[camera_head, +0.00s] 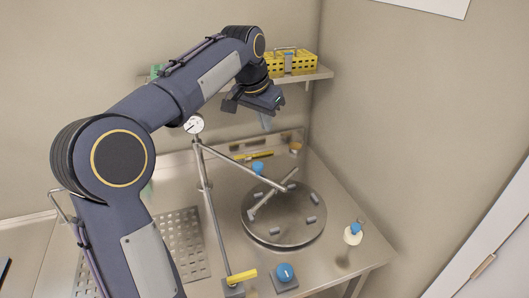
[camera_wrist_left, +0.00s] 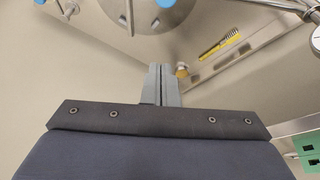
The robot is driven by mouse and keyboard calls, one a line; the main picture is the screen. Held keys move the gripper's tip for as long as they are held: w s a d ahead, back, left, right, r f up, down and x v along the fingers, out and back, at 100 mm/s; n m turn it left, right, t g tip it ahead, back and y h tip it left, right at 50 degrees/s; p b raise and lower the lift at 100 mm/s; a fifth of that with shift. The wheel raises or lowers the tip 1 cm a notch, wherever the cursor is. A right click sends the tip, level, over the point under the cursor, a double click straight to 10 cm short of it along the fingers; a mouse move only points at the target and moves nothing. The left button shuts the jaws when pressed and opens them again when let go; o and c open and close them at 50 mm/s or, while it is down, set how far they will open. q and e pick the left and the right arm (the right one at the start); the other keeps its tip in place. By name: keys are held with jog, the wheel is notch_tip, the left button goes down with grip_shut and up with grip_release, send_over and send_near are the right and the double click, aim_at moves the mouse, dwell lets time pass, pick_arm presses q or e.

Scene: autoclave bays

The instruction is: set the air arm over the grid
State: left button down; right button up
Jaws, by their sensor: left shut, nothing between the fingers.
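The air arm (camera_head: 243,168) is a thin metal rod. It runs from a tall post (camera_head: 209,205) with a round gauge (camera_head: 194,124) on top, down to the right. Its tip shows over the round metal dish (camera_head: 288,238), not over the grid. The grid (camera_head: 182,240) is a perforated metal plate left of the post, partly hidden by my left arm. My left gripper (camera_head: 266,122) is shut and empty, above and behind the dish, apart from the air arm. Its closed fingers show in the left wrist view (camera_wrist_left: 162,84). My right gripper is not in view.
Several small grey cylinders and a bar lie on the dish. A yellow handle (camera_head: 242,276) and a blue knob (camera_head: 285,272) are at the front. A bottle (camera_head: 353,234) stands at right. Yellow baskets (camera_head: 291,63) sit on the shelf. A yellow brush (camera_wrist_left: 219,43) lies at the back.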

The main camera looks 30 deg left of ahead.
aim_at(244, 166)
pick_arm(q)
notch_tip(244, 166, down, 9)
jog(key=p, duration=0.1)
jog(key=shift+s+f+p, duration=0.2)
jog(key=shift+s+p, duration=0.1)
jog(key=shift+s, duration=0.05)
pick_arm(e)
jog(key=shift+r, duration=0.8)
pick_arm(q)
jog(key=shift+s+a, duration=0.1)
jog(key=shift+s, duration=0.1)
